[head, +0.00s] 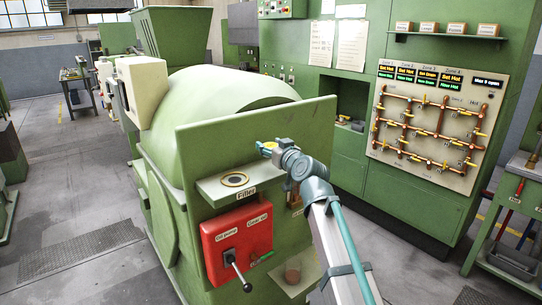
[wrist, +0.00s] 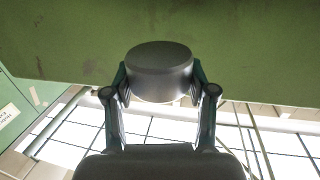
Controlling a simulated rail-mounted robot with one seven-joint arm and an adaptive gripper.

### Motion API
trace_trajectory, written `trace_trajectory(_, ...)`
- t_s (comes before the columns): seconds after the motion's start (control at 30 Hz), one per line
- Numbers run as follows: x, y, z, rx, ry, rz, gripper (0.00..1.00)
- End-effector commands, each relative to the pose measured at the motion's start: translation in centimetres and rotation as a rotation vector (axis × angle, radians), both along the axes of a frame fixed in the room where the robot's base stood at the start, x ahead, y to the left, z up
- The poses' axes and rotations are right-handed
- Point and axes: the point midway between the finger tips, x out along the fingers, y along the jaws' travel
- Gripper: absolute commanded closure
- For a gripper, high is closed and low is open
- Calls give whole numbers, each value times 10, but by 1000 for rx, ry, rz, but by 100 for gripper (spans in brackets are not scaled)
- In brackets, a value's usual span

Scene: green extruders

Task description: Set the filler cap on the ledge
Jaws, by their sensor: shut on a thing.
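The filler cap (wrist: 159,72) is a dark grey round piece in the wrist view. My gripper (wrist: 160,88) is shut on it, one finger at each side. In the head view my gripper (head: 268,149) is above and to the right of the ledge (head: 212,190), near the green upright plate. The cap is small and hard to make out there. The ledge is a pale green shelf on the machine's front. The filler opening (head: 234,180), a dark ring with a light rim, is on this ledge, above the "Filler" label. It is uncovered.
A red control box (head: 237,243) with a lever (head: 237,269) is mounted below the ledge. The tall green plate (head: 255,133) stands behind the ledge.

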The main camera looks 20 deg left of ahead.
Motion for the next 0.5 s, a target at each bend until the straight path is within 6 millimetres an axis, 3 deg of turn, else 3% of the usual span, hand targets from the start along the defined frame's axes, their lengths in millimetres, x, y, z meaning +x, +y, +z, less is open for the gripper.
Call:
trace_trajectory(0.27, 14, 4, -15, 0, 1, 0, 83)
trace_trajectory(0.5, 14, 4, -45, -1, 1, 0, 83)
